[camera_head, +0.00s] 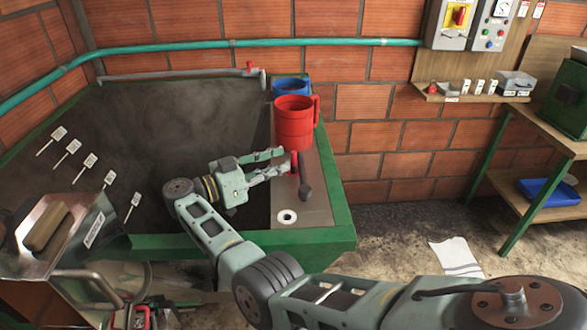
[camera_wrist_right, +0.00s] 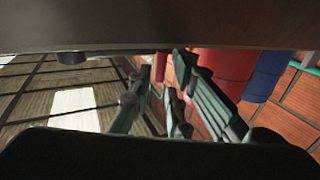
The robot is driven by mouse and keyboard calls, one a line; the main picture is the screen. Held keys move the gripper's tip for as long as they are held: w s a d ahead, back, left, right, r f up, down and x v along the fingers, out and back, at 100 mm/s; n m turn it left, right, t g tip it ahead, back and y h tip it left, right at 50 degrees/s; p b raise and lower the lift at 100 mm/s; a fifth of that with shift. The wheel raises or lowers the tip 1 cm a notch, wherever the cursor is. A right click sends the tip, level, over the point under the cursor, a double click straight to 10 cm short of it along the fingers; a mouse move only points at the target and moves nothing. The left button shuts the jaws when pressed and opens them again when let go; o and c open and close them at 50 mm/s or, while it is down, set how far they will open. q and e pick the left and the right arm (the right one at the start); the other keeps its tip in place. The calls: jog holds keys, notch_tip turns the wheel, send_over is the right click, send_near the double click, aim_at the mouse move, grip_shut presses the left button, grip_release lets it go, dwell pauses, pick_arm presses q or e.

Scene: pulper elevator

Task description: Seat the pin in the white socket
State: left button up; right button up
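The white socket (camera_head: 287,217) is a small ring with a dark hole, set in the grey ledge at the tank's right side. A dark rod with a rounded end (camera_head: 305,190) is on the ledge behind it; I cannot tell for sure whether it is the pin. A small red piece (camera_head: 294,161) shows at my right fingertips; its link to the rod is unclear. My right gripper (camera_head: 283,161) is over the ledge, behind the socket, its fingers apart. In the right wrist view the fingers (camera_wrist_right: 170,85) also show a gap, with no held thing visible. My left gripper is out of view.
A red jug (camera_head: 293,125) and a blue jug (camera_head: 291,88) stand on the ledge beyond my right gripper. The green tank rim (camera_head: 342,205) borders the ledge. A steel box (camera_head: 62,235) is at left. Several white tags (camera_head: 90,160) line the tank's left side.

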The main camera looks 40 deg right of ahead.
aim_at(294, 168)
jog(key=shift+d+p, duration=0.35)
jog(key=shift+d, duration=1.15)
jog(key=shift+c, duration=0.4)
grip_shut()
jog(key=shift+r, duration=0.1)
